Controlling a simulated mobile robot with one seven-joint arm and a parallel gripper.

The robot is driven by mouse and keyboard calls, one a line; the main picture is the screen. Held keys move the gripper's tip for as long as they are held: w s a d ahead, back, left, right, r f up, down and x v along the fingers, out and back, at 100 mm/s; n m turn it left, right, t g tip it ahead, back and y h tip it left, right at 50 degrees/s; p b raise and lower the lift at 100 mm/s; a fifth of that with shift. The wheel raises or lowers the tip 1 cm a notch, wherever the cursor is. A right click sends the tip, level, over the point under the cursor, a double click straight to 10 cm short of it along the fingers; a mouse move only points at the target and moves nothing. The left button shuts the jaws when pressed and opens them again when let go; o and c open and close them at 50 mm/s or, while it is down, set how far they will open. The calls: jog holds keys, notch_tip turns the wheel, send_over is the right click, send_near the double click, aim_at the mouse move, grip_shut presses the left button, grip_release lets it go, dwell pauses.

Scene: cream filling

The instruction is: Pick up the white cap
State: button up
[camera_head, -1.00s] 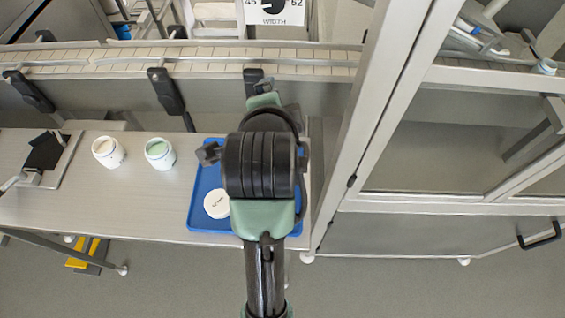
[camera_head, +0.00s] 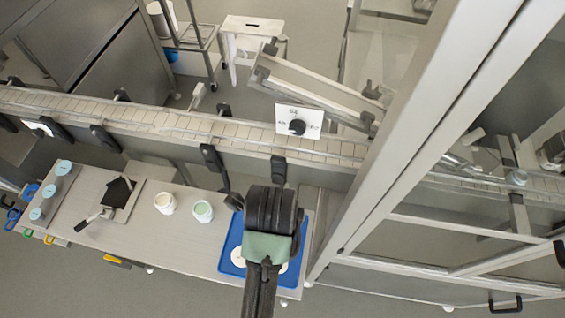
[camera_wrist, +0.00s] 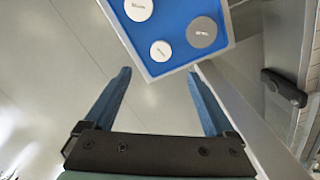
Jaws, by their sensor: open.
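A blue tray (camera_head: 226,265) lies at the right end of the table, partly hidden by my arm; it also shows at the top of the wrist view (camera_wrist: 179,57). Round caps lie on it. In the wrist view, one white cap (camera_wrist: 138,9) is at the top edge, a smaller white cap (camera_wrist: 161,50) is near the tray's rim, and a grey cap (camera_wrist: 201,32) is to the right. In the head view a white cap (camera_head: 238,257) shows left of my arm. My gripper (camera_wrist: 158,73) is open and empty, its fingers apart from the caps.
Two open jars, one with cream-coloured content (camera_head: 165,203) and one with green (camera_head: 203,211), stand left of the tray. A dark tool on a board (camera_head: 120,198) lies further left. A conveyor (camera_head: 180,121) runs behind, and a metal frame post (camera_head: 400,165) rises close on the right.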

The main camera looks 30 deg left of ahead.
notch_tip(320, 180, down, 7)
jog(key=shift+s+r, duration=0.1)
jog(key=shift+d+f, duration=0.15)
jog(key=shift+f, duration=1.35)
jog(key=shift+d+f, duration=0.1)
jog(key=shift+f, duration=1.4)
jog(key=c, duration=1.4)
